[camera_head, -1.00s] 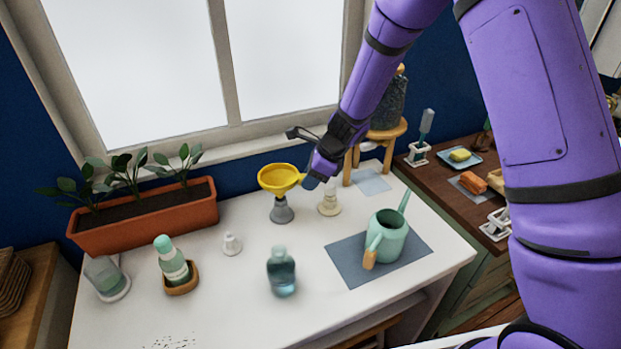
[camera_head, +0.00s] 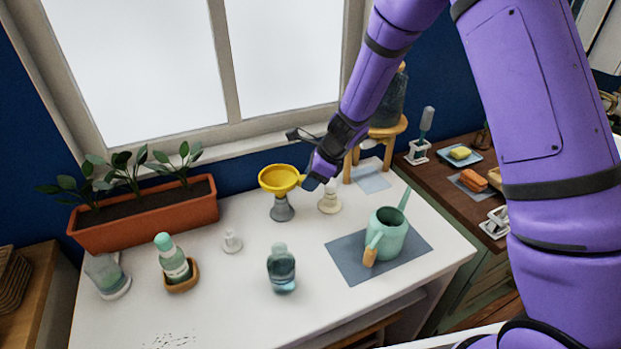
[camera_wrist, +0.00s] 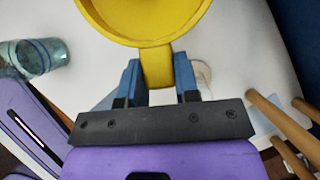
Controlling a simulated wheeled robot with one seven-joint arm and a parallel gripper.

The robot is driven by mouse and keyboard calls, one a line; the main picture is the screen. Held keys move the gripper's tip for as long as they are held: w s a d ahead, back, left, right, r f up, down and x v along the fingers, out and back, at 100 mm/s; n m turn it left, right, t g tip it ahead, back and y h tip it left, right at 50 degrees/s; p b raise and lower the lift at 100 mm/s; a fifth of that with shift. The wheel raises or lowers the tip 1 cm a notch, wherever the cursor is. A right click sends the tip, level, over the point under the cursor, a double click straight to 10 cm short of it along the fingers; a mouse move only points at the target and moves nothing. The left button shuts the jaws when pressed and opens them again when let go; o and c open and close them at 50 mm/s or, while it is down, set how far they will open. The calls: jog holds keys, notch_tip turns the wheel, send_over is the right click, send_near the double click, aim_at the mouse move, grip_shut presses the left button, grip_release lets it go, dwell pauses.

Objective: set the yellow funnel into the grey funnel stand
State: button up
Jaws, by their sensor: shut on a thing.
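The yellow funnel (camera_head: 279,179) is upright at the back of the white table. My gripper (camera_head: 311,180) is shut on its handle from the right side. In the wrist view the yellow funnel (camera_wrist: 145,15) fills the top, and its handle lies between the blue fingertips of my gripper (camera_wrist: 158,82). The grey funnel stand (camera_head: 282,209) is directly below the funnel on the table.
A cream stand-like object (camera_head: 329,199) is close by on the right. A green watering can (camera_head: 388,238) sits on a blue-grey mat (camera_head: 347,265). A teal bottle (camera_head: 281,270) stands in front. A planter (camera_head: 148,217) and wooden stool (camera_head: 386,131) flank the back.

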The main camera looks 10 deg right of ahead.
jog(key=shift+f, duration=0.5)
dwell(0.4)
jog(key=o, duration=0.9)
jog(key=shift+o, duration=0.2)
jog(key=shift+c, duration=1.1)
jog(key=shift+r, duration=0.1)
jog(key=v, duration=0.6)
jog(key=shift+d+r, duration=0.2)
jog(key=shift+r, duration=0.1)
dwell(0.6)
